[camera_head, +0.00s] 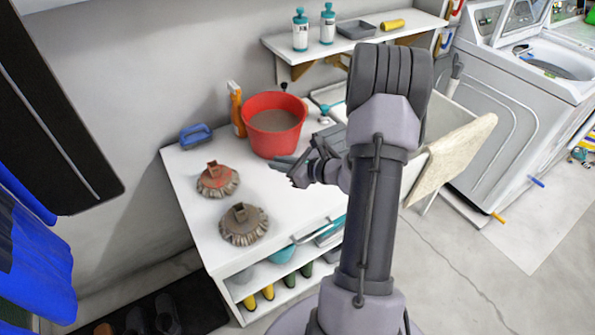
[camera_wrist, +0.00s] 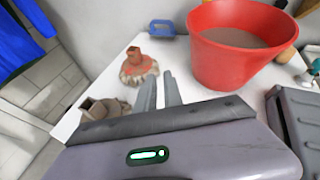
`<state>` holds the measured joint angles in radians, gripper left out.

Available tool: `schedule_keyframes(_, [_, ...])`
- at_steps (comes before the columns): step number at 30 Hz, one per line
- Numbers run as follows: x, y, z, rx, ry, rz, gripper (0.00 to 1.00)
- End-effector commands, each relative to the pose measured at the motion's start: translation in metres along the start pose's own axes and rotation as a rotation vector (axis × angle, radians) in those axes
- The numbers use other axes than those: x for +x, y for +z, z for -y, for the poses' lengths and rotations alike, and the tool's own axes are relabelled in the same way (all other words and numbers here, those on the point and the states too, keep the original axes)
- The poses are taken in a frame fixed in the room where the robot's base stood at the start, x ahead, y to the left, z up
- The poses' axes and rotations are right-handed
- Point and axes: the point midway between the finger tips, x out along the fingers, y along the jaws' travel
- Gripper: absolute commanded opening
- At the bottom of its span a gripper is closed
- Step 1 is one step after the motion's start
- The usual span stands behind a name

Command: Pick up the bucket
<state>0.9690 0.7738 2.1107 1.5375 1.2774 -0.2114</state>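The red bucket (camera_head: 273,125) stands upright at the back of the white table, with something grey-brown inside it. It also shows large in the wrist view (camera_wrist: 233,50), at the upper right and beyond my gripper. My gripper (camera_head: 276,164) is in front of the bucket, over the table, apart from it. In the wrist view my gripper's two fingers (camera_wrist: 160,92) point forward with a narrow gap between them and nothing in the gap. The bucket lies to the right of the fingertips there.
Two brown mop heads (camera_head: 217,181) (camera_head: 244,224) sit on the table (camera_head: 185,160) at left. A blue brush (camera_head: 196,136) and an orange bottle (camera_head: 236,109) stand near the bucket. A wall shelf (camera_head: 340,48) holds bottles. A washing machine (camera_head: 500,120) is at right.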

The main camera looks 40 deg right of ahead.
Motion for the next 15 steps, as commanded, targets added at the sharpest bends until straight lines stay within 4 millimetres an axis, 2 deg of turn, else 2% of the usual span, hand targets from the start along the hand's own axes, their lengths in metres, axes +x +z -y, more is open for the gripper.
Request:
schedule_keyframes(1, [0.000, 0.000, 0.000, 0.000, 0.000, 0.000, 0.24])
schedule_keyframes(2, [0.000, 0.000, 0.000, 0.000, 0.000, 0.000, 0.28])
schedule_keyframes(11, [-0.001, 0.000, 0.000, 0.000, 0.000, 0.000, 0.28])
schedule_keyframes(15, [-0.019, 0.002, 0.001, 0.002, -0.003, -0.001, 0.28])
